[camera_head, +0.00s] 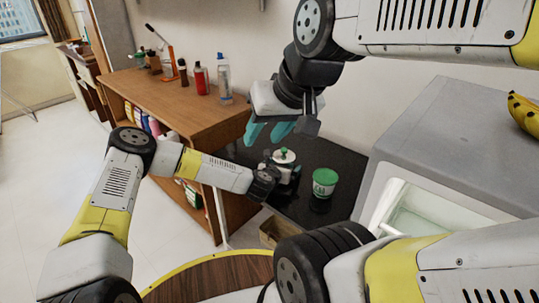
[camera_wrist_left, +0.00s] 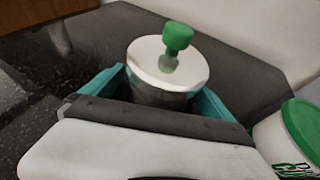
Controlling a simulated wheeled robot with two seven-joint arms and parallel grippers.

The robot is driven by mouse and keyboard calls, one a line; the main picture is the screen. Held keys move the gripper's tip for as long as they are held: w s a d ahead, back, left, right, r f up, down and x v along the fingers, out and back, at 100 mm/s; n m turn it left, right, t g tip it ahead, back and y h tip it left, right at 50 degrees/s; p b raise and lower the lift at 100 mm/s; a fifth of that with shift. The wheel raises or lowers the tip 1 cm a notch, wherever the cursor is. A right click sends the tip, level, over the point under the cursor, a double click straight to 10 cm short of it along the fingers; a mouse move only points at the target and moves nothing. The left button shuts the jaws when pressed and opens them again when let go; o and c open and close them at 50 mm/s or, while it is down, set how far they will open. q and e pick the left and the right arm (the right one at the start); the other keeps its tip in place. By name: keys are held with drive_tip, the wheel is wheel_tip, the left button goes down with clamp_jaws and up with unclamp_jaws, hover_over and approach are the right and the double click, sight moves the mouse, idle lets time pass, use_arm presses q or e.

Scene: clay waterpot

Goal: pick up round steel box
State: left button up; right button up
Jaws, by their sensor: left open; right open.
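The round steel box (camera_head: 284,155), with a pale lid and a green knob, stands upright on a dark table. In the left wrist view the box (camera_wrist_left: 152,66) is between the teal fingers of my left gripper (camera_wrist_left: 155,96). That gripper is open, with one finger on each side of the box; I cannot tell whether they touch it. The lower part of the box is hidden by the gripper. In the head view the left gripper's fingers are mostly hidden beside the box. My right gripper (camera_head: 269,130) hangs open and empty above and left of the box.
A white tub with a green lid (camera_head: 324,183) stands close right of the box. The dark table (camera_head: 326,153) meets a wooden shelf desk (camera_head: 170,108) with bottles at left.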

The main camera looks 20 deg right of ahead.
use_arm(q)
drive_tip(key=c, duration=1.6)
drive_tip(key=shift+r, duration=0.1)
